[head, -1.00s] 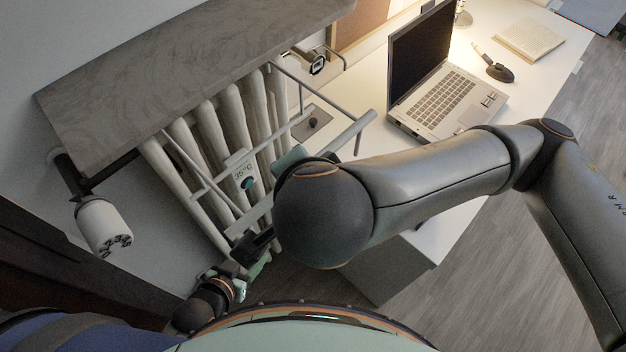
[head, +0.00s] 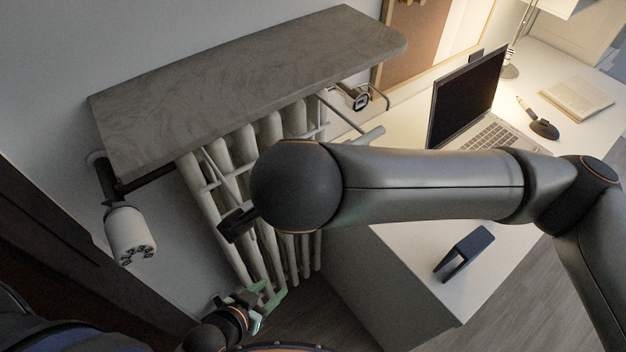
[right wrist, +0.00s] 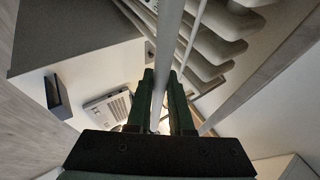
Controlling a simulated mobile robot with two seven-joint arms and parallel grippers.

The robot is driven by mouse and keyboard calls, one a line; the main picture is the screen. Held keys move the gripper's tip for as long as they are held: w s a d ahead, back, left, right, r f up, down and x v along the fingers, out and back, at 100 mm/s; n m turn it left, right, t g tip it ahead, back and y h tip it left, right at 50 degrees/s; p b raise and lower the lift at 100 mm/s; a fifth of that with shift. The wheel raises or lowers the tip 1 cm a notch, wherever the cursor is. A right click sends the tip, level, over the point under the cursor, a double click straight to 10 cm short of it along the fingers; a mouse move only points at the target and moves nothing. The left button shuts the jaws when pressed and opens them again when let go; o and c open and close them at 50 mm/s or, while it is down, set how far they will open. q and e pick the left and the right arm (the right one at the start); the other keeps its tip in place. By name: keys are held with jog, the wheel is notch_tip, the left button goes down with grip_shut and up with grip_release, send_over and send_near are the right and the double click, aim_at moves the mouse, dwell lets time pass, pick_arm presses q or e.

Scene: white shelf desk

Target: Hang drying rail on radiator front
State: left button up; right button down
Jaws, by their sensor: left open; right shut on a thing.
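The drying rail, a frame of light grey bars (head: 372,136), is at the upper front of the white ribbed radiator (head: 246,150). My right arm hides much of it, and I cannot tell whether it is hooked on. In the right wrist view, my right gripper (right wrist: 165,88) is shut on one bar of the rail (right wrist: 169,40), with the radiator ribs (right wrist: 213,45) close behind. The right fingers are hidden in the head view. My left gripper (head: 268,296), with green fingertips, is open and empty near the radiator's lower end.
A grey stone shelf (head: 240,80) overhangs the radiator. A white valve knob (head: 130,236) sticks out at its left. To the right, a white desk (head: 400,285) carries a laptop (head: 468,95), a black stand (head: 464,252) and a lamp. Floor shows at lower right.

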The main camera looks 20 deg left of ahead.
jog(key=shift+w+a, duration=0.2)
jog(key=shift+a, duration=0.1)
jog(key=shift+f+b, duration=1.15)
jog(key=shift+f, duration=0.4)
jog(key=c, duration=0.7)
grip_release()
jog(key=shift+d+f, duration=0.1)
jog(key=shift+c, duration=0.2)
jog(key=shift+s, duration=0.1)
jog(key=p+v, duration=0.2)
jog(key=v, duration=1)
jog(key=shift+r+p, duration=0.25)
jog(key=shift+p, duration=0.1)
